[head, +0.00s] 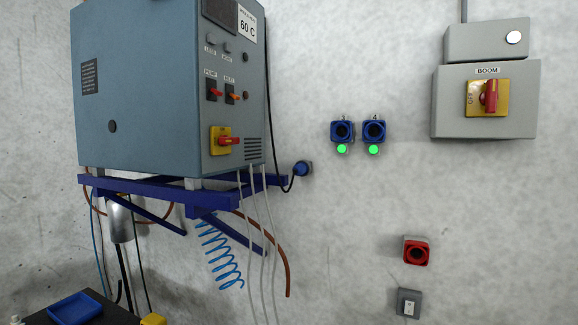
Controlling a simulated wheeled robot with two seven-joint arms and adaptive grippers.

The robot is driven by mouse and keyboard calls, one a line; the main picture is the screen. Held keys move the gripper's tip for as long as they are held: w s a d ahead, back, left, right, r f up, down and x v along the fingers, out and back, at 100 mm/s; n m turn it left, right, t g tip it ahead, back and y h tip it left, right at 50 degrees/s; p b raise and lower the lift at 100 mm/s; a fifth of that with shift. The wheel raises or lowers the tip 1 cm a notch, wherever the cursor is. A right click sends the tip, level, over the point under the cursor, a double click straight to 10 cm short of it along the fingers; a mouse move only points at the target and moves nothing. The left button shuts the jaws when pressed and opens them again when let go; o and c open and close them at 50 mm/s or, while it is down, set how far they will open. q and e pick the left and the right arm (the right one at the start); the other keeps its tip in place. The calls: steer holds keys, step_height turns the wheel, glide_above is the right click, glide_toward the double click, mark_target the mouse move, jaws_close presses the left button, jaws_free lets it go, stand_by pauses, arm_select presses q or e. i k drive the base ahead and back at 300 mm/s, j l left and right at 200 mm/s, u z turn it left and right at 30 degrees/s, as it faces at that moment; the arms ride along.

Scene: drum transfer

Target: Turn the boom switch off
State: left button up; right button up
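The boom switch (491,97) is a red rotary handle on a yellow square plate, at the upper right of the head view. Its handle stands about upright. Small dark lettering shows on the left part of the plate, too small to read surely. The plate is on a grey wall box (450,112) under a label reading BOOM (487,71). Neither of my grippers is in view.
A smaller grey box with a white round lamp (514,37) sits above. Two blue sockets (342,131) (374,131) with green lights, a red socket (416,252) and a grey wall switch (409,303) are nearby. A blue-grey cabinet (140,100) juts out at left on a blue bracket.

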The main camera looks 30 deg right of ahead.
mark_target(489, 98)
steer(key=z, duration=2.15)
